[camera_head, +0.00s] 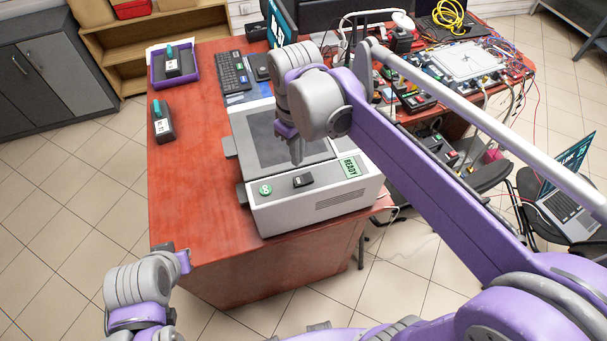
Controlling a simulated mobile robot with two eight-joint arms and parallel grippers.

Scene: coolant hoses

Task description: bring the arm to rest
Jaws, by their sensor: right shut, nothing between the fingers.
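My right arm comes in from the right, purple and grey, and reaches over the desk. Its gripper (296,155) points down above the dark top plate of a white-and-grey machine (310,205). The gripper is shut and empty; I cannot tell how high it is above the plate. The machine has a green "READY" display (349,168), a black switch and a round green button on its front. My left gripper (184,260) is at the lower left, by the front left corner of the desk; its fingers are too unclear to tell open from shut.
The red desk (195,200) is bare to the machine's left. A purple tray (188,65) with a teal-topped device and a similar device (163,122) stand at its left side. A keyboard (233,72) lies behind. Cables and electronics crowd the right. A laptop (565,200) sits on a chair.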

